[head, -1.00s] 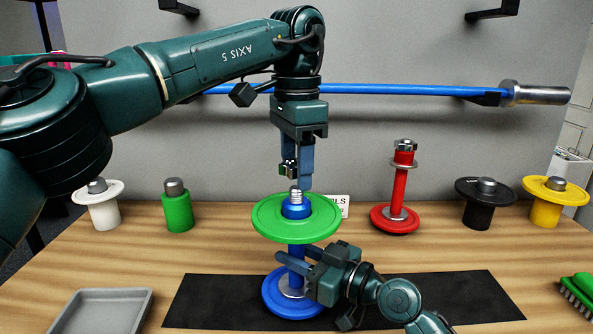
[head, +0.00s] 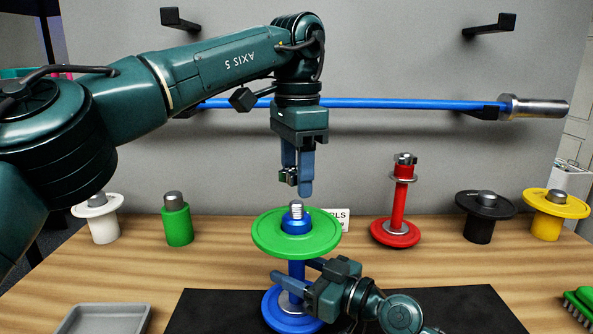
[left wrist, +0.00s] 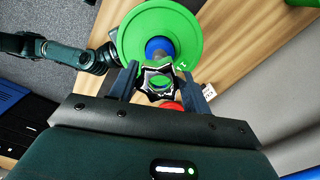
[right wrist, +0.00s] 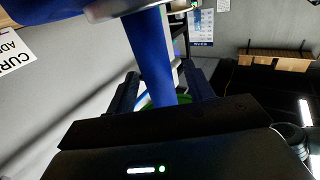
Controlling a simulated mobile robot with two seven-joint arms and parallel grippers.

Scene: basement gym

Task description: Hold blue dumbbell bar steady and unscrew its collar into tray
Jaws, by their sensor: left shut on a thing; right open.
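The blue dumbbell bar (head: 296,268) stands upright on its blue lower plate, with a green plate (head: 262,240) near the top. Its bare silver threaded end (head: 296,209) points up. My left gripper (head: 305,188) is above that end, shut on the star-shaped metal collar (left wrist: 157,80), which is apart from the thread in the head view. My right gripper (head: 293,275) is open at the blue shaft below the green plate. In the right wrist view its fingers lie on either side of the shaft (right wrist: 150,50), with gaps. The grey tray (head: 148,310) is at the front left.
A black mat (head: 460,310) lies under the dumbbell. A white (head: 101,226), a green (head: 178,225), a black (head: 480,228) and a yellow piece (head: 545,225) stand along the back, with a red dumbbell (head: 398,205). A green brush (head: 580,300) lies at right. A blue barbell (head: 400,104) hangs behind.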

